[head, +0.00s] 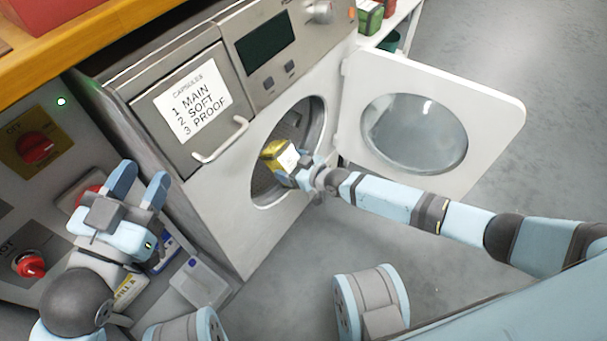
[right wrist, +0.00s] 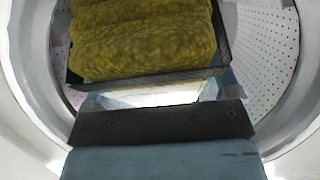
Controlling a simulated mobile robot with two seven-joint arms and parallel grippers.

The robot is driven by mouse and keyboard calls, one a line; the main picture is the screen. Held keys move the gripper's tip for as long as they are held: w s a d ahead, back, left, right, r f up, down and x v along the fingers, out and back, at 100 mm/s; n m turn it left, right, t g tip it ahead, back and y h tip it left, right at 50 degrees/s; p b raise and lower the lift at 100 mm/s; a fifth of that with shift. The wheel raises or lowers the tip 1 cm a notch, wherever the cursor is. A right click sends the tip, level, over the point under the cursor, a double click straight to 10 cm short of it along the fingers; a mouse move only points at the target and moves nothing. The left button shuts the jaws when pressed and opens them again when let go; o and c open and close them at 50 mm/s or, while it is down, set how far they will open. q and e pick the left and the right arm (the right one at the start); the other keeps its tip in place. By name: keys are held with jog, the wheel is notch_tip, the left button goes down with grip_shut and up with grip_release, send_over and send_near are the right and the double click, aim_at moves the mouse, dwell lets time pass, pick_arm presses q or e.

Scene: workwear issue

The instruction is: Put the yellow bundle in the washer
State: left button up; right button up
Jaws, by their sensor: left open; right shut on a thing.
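The washer (head: 215,215) stands in the middle of the head view with its round door (head: 415,130) swung open to the right. The yellow bundle (head: 274,153) is at the mouth of the drum (head: 311,122). My right gripper (head: 287,160) is shut on it. In the right wrist view the yellow bundle (right wrist: 145,40) lies between the dark fingers, with the perforated drum wall (right wrist: 262,50) around it. How deep it sits in the drum is hard to tell. My left gripper (head: 139,186) is open and empty at the left, beside the washer's side panel.
A labelled capsule drawer (head: 190,105) with a handle is at the washer's upper left. Red knobs (head: 36,148) are on the panel at the far left. A wooden shelf edge (head: 80,50) runs above. Grey floor is clear at the right.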

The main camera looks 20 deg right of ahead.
aim_at(286, 154)
jog(key=w+a, duration=0.9)
jog(key=w, duration=0.3)
jog(key=shift+a, duration=0.15)
pick_arm(q)
jog(key=shift+a, duration=0.1)
pick_arm(e)
jog(key=o, duration=0.9)
jog(key=p+v, duration=0.2)
jog(key=v, duration=0.1)
jog(key=p+v, duration=0.4)
jog(key=v, duration=0.1)
jog(key=shift+s+r, duration=0.2)
jog(key=shift+r, duration=0.2)
jog(key=p+v, duration=0.2)
jog(key=v, duration=0.2)
jog(key=shift+d, duration=0.25)
pick_arm(q)
jog(key=shift+s+d+r+n+g+y, duration=0.2)
jog(key=shift+s+d+r+n, duration=0.15)
jog(key=shift+s+n, duration=0.25)
jog(key=shift+s+d+r+n+g+y, duration=0.1)
jog(key=shift+s+d+r+n+g, duration=0.2)
jog(key=shift+n, duration=0.5)
jog(key=shift+s+d+r+n+g+y, duration=0.1)
jog(key=shift+s+d+r+n, duration=0.25)
jog(key=shift+s+n, duration=0.3)
pick_arm(e)
jog(key=shift+s+d, duration=0.3)
jog(key=shift+s, duration=0.2)
